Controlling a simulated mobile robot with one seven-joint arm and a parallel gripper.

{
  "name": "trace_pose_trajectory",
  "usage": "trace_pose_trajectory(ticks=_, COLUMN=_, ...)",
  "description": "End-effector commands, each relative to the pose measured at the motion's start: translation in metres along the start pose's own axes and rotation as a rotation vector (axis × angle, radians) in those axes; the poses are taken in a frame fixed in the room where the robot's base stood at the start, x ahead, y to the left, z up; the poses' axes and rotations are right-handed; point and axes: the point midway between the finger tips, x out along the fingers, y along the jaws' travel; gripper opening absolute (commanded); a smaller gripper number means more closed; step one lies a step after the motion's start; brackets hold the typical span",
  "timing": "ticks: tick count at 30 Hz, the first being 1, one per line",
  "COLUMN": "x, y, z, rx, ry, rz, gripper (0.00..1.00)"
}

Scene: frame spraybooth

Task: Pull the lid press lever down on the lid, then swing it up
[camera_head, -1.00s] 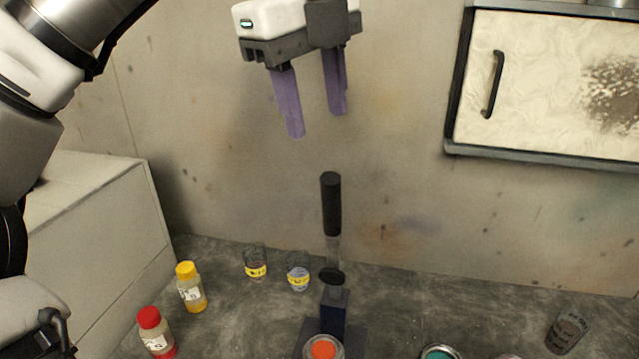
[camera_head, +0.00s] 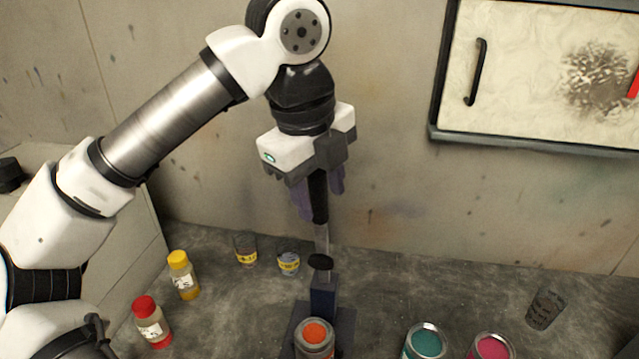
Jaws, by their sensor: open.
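The lid press (camera_head: 323,299) stands on the counter with its lever (camera_head: 319,205) upright. The lever has a black grip and a pale metal shaft. A can with an orange top (camera_head: 314,336) sits on the press base; I cannot tell its lid from its contents. My gripper (camera_head: 320,200) is open and points down over the top of the lever, its purple fingers on either side of the black grip.
A yellow-capped bottle (camera_head: 184,276) and a red-capped bottle (camera_head: 152,322) stand at left. Two small jars (camera_head: 246,250) (camera_head: 288,263) stand behind. A teal can (camera_head: 425,342), a pink can (camera_head: 491,347) and a dark cup (camera_head: 545,309) are at right. A cabinet (camera_head: 437,90) hangs on the wall.

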Motion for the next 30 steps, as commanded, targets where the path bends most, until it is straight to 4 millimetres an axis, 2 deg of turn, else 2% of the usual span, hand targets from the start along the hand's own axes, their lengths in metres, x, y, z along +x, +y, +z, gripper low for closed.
trace_pose_trajectory(ticks=8, x=0.0012, y=-0.0001, z=0.0001, rx=0.000, ry=0.000, rz=-0.001, gripper=0.44)
trace_pose_trajectory(ticks=18, x=0.0009, y=-0.0001, z=0.0001, rx=0.000, ry=0.000, rz=0.000, gripper=0.00)
trace_pose_trajectory(ticks=30, x=0.0051, y=0.0032, z=-0.0010, rx=0.002, ry=-0.014, rz=-0.020, gripper=0.00)
